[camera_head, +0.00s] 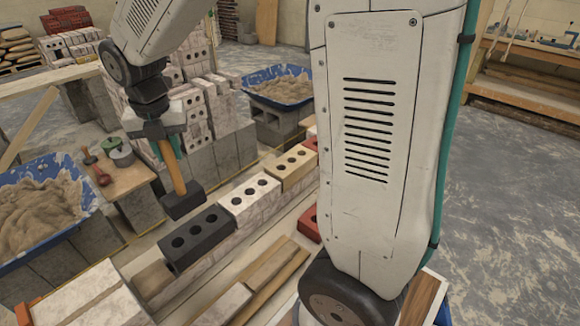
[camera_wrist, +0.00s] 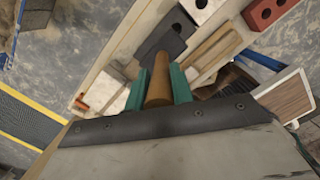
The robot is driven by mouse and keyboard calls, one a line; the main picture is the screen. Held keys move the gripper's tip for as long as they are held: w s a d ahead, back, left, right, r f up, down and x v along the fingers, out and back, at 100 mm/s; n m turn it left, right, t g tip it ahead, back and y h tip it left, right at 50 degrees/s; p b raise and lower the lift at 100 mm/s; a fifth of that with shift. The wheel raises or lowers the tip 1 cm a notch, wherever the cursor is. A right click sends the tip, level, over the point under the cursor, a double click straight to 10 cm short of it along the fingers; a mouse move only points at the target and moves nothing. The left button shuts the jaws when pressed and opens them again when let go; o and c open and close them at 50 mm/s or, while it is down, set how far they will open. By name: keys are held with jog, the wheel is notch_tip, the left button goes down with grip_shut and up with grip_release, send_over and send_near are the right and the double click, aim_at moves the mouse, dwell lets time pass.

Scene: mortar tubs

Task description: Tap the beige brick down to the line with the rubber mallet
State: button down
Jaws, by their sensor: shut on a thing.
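The rubber mallet has a wooden handle and a black head (camera_head: 184,203). My gripper (camera_head: 172,160) is shut on its handle, which hangs tilted with the head downward. The wrist view shows the handle (camera_wrist: 158,90) between my teal fingers (camera_wrist: 158,88) and the dark head (camera_wrist: 166,42) beyond. The beige brick (camera_head: 293,168), with three holes, sits in a row on the wall past a white brick (camera_head: 249,198) and a dark grey brick (camera_head: 198,238). The mallet head is beside the dark grey brick's far end, apart from the beige brick.
A blue mortar tub (camera_head: 88,207) stands at left, another (camera_head: 309,82) behind. A board (camera_head: 125,181) holds small tools. Stacked pale bricks (camera_head: 208,103) stand behind my gripper. A red brick (camera_head: 309,222) lies in front of the wall. Open floor (camera_head: 510,200) is at right.

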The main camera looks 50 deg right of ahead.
jog(key=c, duration=1.8)
grip_release()
grip_shut()
